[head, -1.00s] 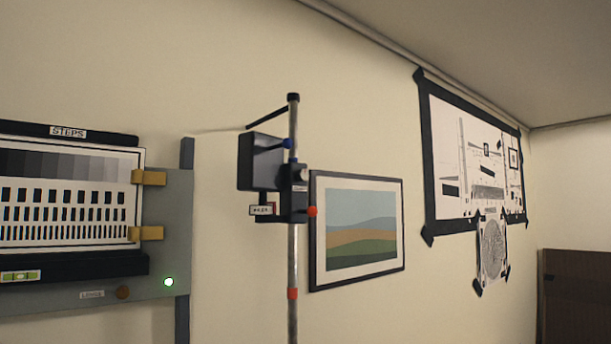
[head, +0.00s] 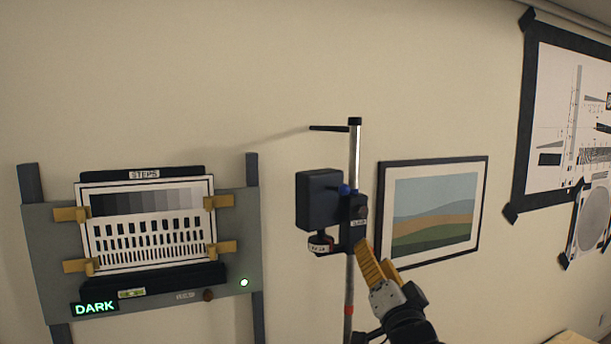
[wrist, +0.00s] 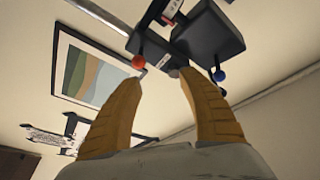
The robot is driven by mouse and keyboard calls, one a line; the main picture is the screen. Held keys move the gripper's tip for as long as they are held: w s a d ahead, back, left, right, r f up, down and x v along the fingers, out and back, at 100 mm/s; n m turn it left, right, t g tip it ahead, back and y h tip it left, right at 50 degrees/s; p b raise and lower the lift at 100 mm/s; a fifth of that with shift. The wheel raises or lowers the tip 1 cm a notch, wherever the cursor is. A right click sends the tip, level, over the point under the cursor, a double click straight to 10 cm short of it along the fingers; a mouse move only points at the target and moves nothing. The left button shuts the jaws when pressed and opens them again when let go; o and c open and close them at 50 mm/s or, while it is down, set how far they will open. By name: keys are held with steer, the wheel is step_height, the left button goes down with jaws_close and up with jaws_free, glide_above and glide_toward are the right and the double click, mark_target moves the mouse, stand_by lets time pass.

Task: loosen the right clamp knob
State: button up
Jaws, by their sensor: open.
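My gripper (head: 368,250) has orange fingers and is at the lower right of the clamp block (head: 355,234) on the vertical pole. In the wrist view my gripper (wrist: 160,78) is open and empty, its fingertips apart below the block. The red ball knob (wrist: 138,61) shows just above the left fingertip; I cannot tell whether they touch. The blue ball knob (wrist: 219,75) is beyond the right finger and also shows in the head view (head: 345,190). The red knob is hidden behind my gripper in the head view.
A black box (head: 319,200) hangs left of the pole (head: 354,155). A framed landscape picture (head: 436,210) is on the wall close to the right. A grey panel (head: 50,240) with a chart and a lit DARK sign (head: 95,308) stands at the left.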

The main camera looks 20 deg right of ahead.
mark_target(364, 212)
steer(key=shift+t, duration=0.5)
steer(key=w+d+r, duration=0.1)
steer(key=w+r, duration=0.1)
steer(key=w, duration=0.1)
steer(key=w+d+r+p, duration=0.1)
steer(key=w+r, duration=0.1)
steer(key=w, duration=0.1)
steer(key=w+d+r+p, duration=0.1)
steer(key=w+r, duration=0.1)
steer(key=w, duration=0.2)
steer(key=shift+r, duration=0.15)
jaws_close()
